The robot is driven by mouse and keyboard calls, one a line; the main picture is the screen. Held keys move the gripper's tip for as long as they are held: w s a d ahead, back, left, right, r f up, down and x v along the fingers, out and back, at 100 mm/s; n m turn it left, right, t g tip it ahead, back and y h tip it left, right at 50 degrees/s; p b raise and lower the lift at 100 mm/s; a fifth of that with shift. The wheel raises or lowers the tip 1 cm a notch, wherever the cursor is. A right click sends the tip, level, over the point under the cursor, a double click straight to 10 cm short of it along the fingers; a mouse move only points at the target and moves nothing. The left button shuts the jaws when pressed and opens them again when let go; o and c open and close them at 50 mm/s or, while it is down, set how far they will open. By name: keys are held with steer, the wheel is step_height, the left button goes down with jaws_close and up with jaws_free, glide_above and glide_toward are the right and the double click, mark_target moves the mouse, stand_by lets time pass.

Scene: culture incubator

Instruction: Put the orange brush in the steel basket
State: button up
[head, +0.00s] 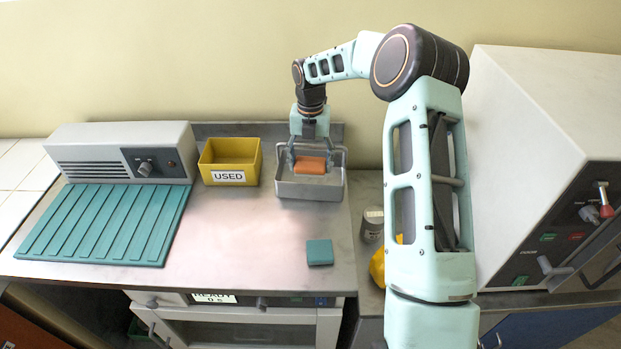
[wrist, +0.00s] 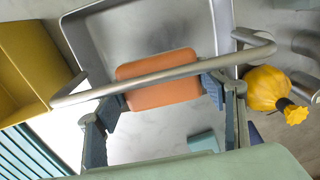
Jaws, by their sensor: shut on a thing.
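The orange brush (head: 310,166) is held between the two fingers of my gripper (head: 311,160), which is shut on it. It also shows in the wrist view (wrist: 160,68), between the blue-grey fingertips (wrist: 162,98). The steel basket (head: 311,191) stands at the back right of the steel bench. In the head view the brush overlaps the basket's opening; its exact height over the floor is hard to tell. In the wrist view the basket (wrist: 92,45) lies beyond the brush, and the basket's handle bar (wrist: 95,91) crosses in front of the brush.
A yellow bin marked USED (head: 229,163) stands left of the basket. A teal block (head: 320,253) lies in front of it. A ribbed teal mat (head: 105,224) and grey device (head: 118,151) are at left. A yellow object (wrist: 266,88) is right of the basket. The middle bench is clear.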

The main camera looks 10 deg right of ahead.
mark_target(311, 163)
steer(key=shift+s+f+p, duration=0.2)
steer(key=shift+f+p, duration=0.15)
steer(key=shift+f, duration=2.9)
steer(key=shift+f, duration=0.1)
steer(key=shift+f, duration=0.15)
steer(key=o, duration=1.1)
step_height(311, 163, up, 12)
steer(key=shift+r+b, duration=0.25)
steer(key=shift+b, duration=0.2)
